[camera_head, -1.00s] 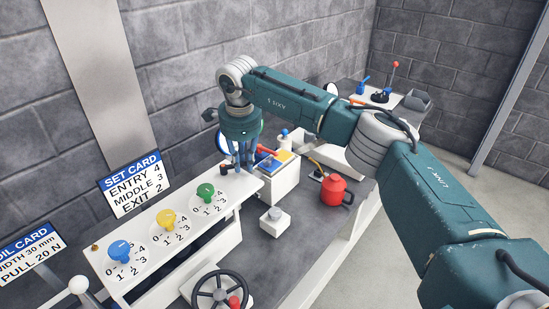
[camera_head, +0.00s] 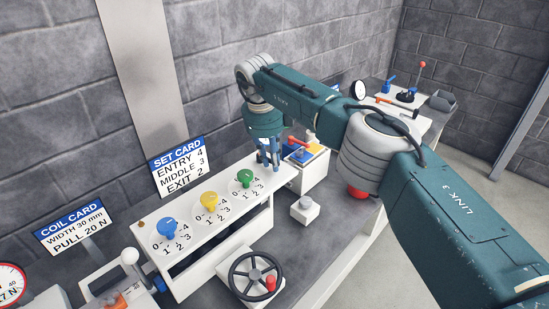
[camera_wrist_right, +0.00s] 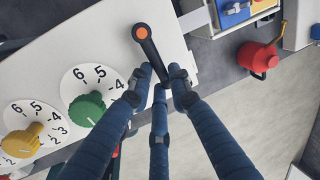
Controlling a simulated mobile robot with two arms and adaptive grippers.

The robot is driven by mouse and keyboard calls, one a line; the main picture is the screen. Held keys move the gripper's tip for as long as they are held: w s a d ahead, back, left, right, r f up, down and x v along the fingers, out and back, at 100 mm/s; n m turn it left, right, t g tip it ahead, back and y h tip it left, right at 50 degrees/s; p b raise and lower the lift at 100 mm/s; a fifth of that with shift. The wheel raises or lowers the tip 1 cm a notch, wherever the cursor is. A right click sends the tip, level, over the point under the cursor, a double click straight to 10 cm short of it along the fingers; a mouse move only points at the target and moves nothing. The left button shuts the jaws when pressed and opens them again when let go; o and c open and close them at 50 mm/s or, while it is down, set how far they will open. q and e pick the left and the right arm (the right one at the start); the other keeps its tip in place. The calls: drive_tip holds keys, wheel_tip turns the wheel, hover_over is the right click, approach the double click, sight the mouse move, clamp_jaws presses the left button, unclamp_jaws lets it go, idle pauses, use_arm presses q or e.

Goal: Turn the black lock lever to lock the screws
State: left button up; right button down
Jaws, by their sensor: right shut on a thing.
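The black lock lever with an orange pivot cap (camera_wrist_right: 148,48) sits at the end of the white rack top, past the green screw. In the right wrist view its free end points toward my fingers. My right gripper (camera_wrist_right: 163,82) is shut on that end of the lever. In the head view the right gripper (camera_head: 268,163) is over the rack's far right end, and its fingers mostly hide the lever. The blue screw (camera_head: 167,228), yellow screw (camera_head: 209,200) and green screw (camera_head: 245,177) stand in a row on numbered dials on the rack. My left gripper is out of view.
A set card (camera_head: 179,165) stands behind the rack. A black handwheel (camera_head: 256,277) is in front of it. A white block with a grey button (camera_head: 305,209) and a red kettle-like can (camera_wrist_right: 259,57) are to the right. Bare grey bench lies between the handwheel and button block.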

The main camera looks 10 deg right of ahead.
drive_tip(key=shift+w+r+m, duration=0.1)
drive_tip(key=shift+r+m, duration=0.15)
drive_tip(key=shift+m, duration=0.25)
drive_tip(key=c, duration=1.6)
unclamp_jaws()
drive_tip(key=shift+c, duration=0.2)
drive_tip(key=shift+o, duration=0.3)
drive_tip(key=shift+a+f, duration=0.1)
drive_tip(key=shift+f, duration=0.05)
wheel_tip(320, 180, up, 12)
drive_tip(key=s+a, duration=0.1)
drive_tip(key=a, duration=0.1)
drive_tip(key=shift+s, duration=0.25)
drive_tip(key=shift+f, duration=0.15)
drive_tip(key=shift+c, duration=0.5)
